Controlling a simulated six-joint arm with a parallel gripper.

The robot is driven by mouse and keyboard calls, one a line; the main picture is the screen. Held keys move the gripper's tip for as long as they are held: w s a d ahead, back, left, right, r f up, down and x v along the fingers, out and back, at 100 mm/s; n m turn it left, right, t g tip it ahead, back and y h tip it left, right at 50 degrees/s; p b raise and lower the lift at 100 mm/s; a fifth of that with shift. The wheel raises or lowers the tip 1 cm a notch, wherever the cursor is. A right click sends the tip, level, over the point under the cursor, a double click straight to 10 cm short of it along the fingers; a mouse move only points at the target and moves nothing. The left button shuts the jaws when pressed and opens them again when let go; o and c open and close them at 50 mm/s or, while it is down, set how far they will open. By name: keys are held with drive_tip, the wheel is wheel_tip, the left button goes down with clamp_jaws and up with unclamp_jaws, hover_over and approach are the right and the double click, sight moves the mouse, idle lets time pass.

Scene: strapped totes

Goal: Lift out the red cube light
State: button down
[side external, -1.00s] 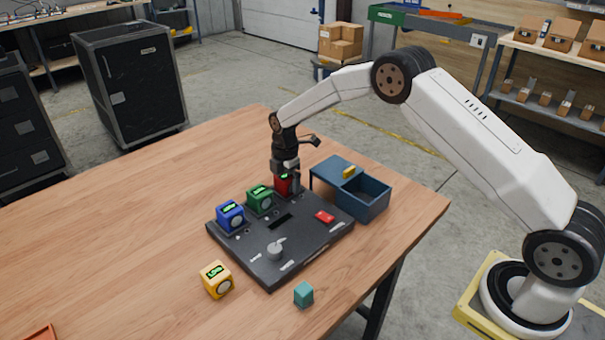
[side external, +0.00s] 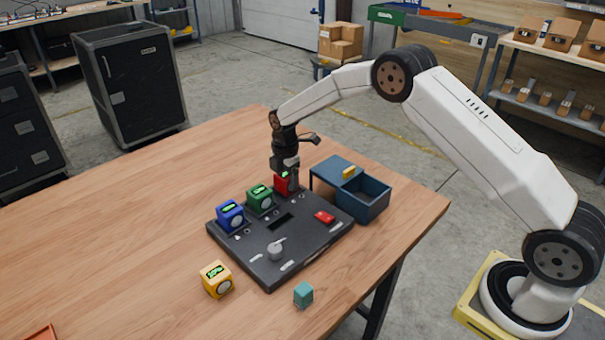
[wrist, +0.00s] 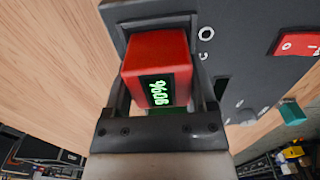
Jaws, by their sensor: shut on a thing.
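The red cube light (side external: 281,184) is at the far corner of the dark dock board (side external: 270,257), with a lit green display that also shows in the wrist view (wrist: 158,72). My gripper (side external: 286,176) points down at it and is shut on it; in the wrist view my gripper's fingers (wrist: 160,95) are on both sides of the cube. I cannot tell whether the cube still touches its seat. A green cube light (side external: 259,199) and a blue cube light (side external: 230,216) sit in the board beside it.
A blue box with an open drawer (side external: 374,197) stands close to the right of the board. A yellow cube light (side external: 217,280) and a small teal cube (side external: 303,295) lie at the front. The table's left side is mostly clear.

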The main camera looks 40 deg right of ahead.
drive_tip(key=shift+r, duration=0.8)
drive_tip(key=s+r, duration=1.1)
drive_tip(key=s, duration=0.3)
drive_tip(key=shift+a, duration=0.2)
